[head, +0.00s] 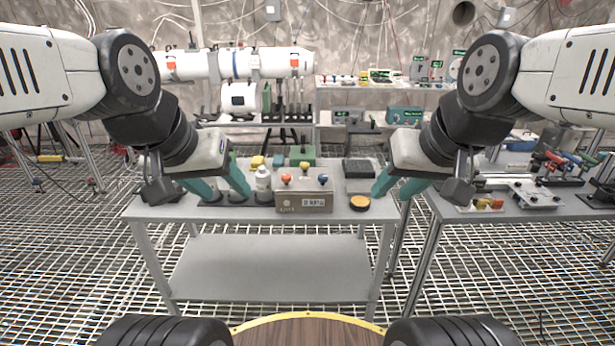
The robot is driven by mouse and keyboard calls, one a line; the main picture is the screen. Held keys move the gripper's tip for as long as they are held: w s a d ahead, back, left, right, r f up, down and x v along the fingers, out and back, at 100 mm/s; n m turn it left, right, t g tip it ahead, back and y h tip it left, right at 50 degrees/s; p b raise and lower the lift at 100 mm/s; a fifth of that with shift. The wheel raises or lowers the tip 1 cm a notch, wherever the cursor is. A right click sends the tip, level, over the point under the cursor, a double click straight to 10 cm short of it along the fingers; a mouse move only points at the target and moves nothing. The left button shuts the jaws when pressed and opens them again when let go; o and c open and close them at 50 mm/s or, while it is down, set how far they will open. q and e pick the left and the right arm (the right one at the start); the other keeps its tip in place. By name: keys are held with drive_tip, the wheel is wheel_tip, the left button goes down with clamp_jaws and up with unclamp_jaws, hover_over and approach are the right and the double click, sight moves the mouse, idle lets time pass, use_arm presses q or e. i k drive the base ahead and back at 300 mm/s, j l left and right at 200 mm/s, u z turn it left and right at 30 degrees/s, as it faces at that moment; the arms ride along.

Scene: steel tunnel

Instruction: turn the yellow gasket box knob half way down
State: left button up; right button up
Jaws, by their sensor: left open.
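A grey-brown box (303,199) with a small label on its front stands near the front edge of the grey table. Three knobs sit on its top: a yellow knob (304,167) at the back middle, an orange-red knob (286,178) at the left and a blue knob (322,179) at the right. My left gripper (229,194), with teal fingers spread apart, is open and empty, left of the box. My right gripper (379,192) is right of the box, apart from it. Its fingers overlap in this view, so its opening is unclear.
An orange-topped round piece (360,203) lies right of the box. Behind are a green box (302,155), yellow pieces (257,162) and a black tray (359,168). Another table (520,211) with tools is at right.

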sight(305, 167)
drive_tip(key=i+j+z, duration=0.1)
drive_tip(key=i+z, duration=0.15)
drive_tip(key=i, duration=0.2)
drive_tip(key=i+j+z, duration=0.15)
drive_tip(key=i+z, duration=0.15)
drive_tip(key=i, duration=0.1)
